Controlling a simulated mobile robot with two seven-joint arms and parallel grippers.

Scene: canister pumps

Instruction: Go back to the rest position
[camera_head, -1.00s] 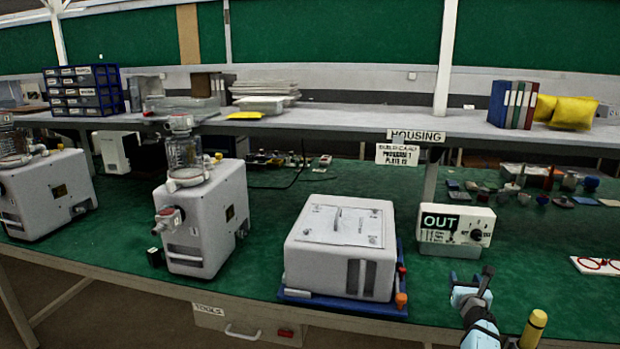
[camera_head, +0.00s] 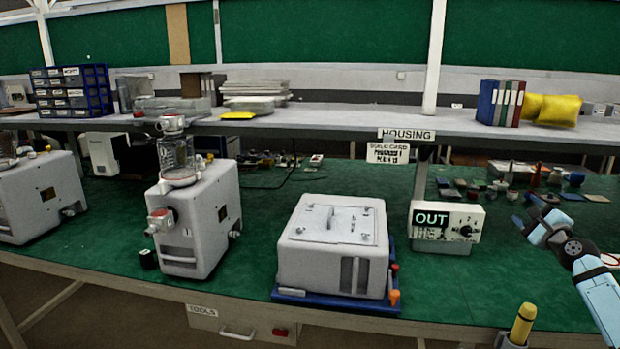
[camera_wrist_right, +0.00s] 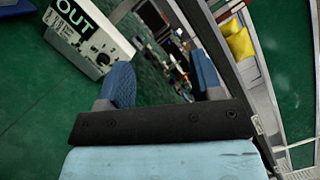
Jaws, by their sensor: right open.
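My right gripper (camera_head: 524,212) is at the right of the head view, raised above the green bench to the right of the OUT box. In the right wrist view its two blue fingers (camera_wrist_right: 160,85) stand wide apart, with nothing between them. The OUT box (camera_head: 446,222) is a white unit with a dial; it also shows at the upper left of the wrist view (camera_wrist_right: 88,38). A white housing (camera_head: 335,250) sits on a blue tray (camera_head: 330,299) at the middle of the bench. My left gripper is in neither view.
Two white pump units stand to the left, one (camera_head: 196,225) with a clear canister on top. A shelf (camera_head: 330,118) runs above the bench, holding blue drawers (camera_head: 70,90), binders and yellow bags (camera_head: 552,108). A yellow-topped post (camera_head: 522,324) stands at the front edge. Small parts lie at the back right.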

